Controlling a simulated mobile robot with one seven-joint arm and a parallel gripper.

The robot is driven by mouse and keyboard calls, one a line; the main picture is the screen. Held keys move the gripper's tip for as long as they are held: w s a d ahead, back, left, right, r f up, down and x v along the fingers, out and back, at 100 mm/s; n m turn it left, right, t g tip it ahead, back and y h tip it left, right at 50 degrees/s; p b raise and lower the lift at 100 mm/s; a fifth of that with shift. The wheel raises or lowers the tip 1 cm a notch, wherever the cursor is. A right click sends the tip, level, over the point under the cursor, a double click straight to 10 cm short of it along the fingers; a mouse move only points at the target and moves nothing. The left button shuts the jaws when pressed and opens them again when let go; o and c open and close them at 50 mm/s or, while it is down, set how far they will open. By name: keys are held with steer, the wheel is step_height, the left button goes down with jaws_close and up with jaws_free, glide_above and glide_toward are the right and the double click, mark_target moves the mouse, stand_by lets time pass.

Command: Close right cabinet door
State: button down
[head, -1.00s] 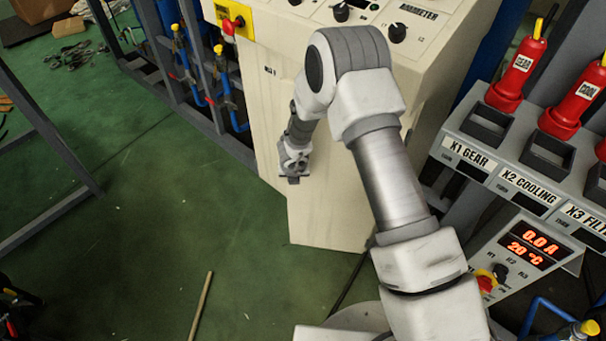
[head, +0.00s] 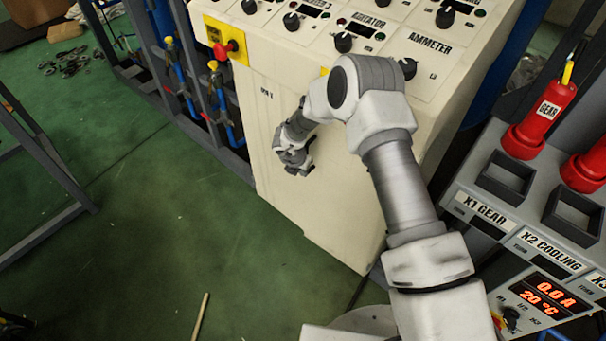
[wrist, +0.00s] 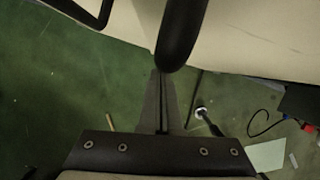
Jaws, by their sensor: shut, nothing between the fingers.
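The cream control cabinet (head: 225,95) stands in the middle of the head view. Its right door (head: 335,190) looks flush or nearly flush with the front; my arm hides part of it, so I cannot tell whether a small gap is left. My gripper (head: 298,163) is in front of this door, near its left side. In the wrist view my gripper (wrist: 161,100) is shut and empty. A thick dark bar (wrist: 179,35), likely a door handle, overlaps the fingertips in that view; contact cannot be told.
A dark handle loop (wrist: 92,14) shows at the upper left of the wrist view. The X1/X2 panel (head: 500,235) with red connectors stands close on the right. The green floor (head: 150,240) is mostly clear, with a thin stick (head: 200,316).

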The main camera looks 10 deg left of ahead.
steer(key=shift+w+d+m, duration=0.15)
steer(key=shift+w+m, duration=0.05)
steer(key=shift+w, duration=0.3)
steer(key=shift+w+d+m, duration=0.15)
steer(key=shift+w+m, duration=0.05)
steer(key=shift+w, duration=0.25)
steer(key=shift+w+d+r, duration=0.1)
steer(key=shift+w, duration=0.15)
steer(key=shift+w, duration=0.1)
